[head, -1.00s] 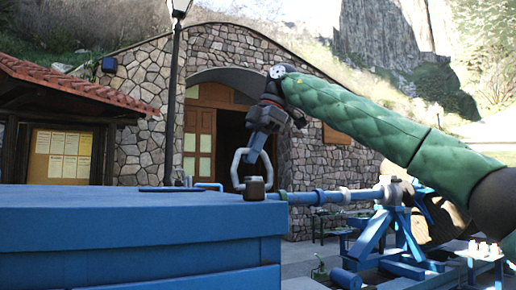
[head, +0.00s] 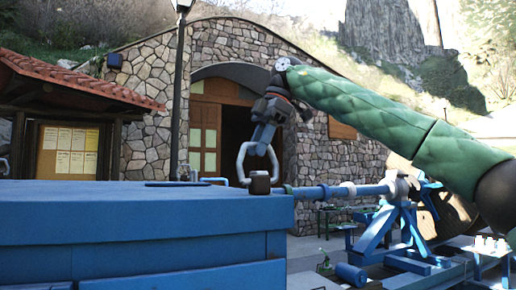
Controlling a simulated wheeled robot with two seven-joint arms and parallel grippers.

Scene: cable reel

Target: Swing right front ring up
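The right front ring (head: 243,162), a pale grey loop, stands up from a dark brown block (head: 260,184) at the right end of the blue box top. My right gripper (head: 261,147) points down at the ring's top bar, with its blue-grey fingers across that bar. It looks shut on the bar, though the fingertips are small in view. My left gripper is not in view.
The large blue box (head: 140,220) fills the lower left. A blue shaft (head: 325,192) runs right from near its corner to a blue stand (head: 378,232). A small table with white items (head: 488,246) stands at the right. A stone building is behind.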

